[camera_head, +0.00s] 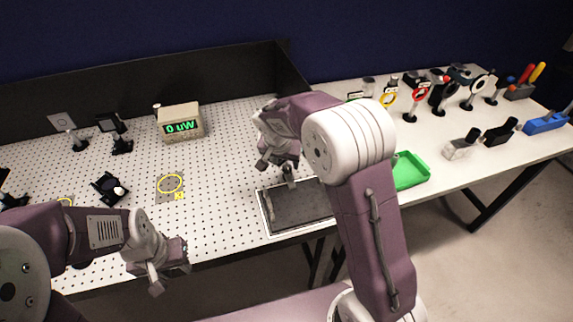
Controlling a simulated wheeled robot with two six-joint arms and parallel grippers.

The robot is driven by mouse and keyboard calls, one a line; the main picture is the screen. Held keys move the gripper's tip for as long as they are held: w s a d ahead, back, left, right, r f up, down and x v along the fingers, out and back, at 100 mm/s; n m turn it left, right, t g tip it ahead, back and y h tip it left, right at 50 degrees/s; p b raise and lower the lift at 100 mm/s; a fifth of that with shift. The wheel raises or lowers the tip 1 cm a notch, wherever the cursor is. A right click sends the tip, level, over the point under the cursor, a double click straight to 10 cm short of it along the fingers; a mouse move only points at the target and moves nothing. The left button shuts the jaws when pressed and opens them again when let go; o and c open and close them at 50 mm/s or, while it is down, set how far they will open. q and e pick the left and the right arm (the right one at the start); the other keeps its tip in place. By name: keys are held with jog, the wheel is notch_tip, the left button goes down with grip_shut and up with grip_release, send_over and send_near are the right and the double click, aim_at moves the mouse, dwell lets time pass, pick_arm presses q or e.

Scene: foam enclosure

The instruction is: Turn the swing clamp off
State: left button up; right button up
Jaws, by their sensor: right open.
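A dark rectangular plate (310,209) with a pale rim lies at the front of the perforated board. A small grey upright part (288,180), perhaps the swing clamp, stands at its back edge, and a grey bar lies along its left side. My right gripper (277,167) is open, just above and around the top of this upright part; I cannot tell whether it touches. My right arm hides the plate's right end. My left gripper (170,273) looks open and empty, in front of the board's front edge, away from the plate.
A display box (180,122) reading "0 uW" stands at the back. Black mounts (110,188) and a yellow ring mark (170,183) lie on the left. A green tray (409,171) and several optic mounts (414,97) are on the right. The middle of the board is clear.

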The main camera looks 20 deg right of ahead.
aim_at(287, 167)
jog(key=shift+x, duration=1.55)
jog(key=shift+s, duration=0.1)
grip_shut()
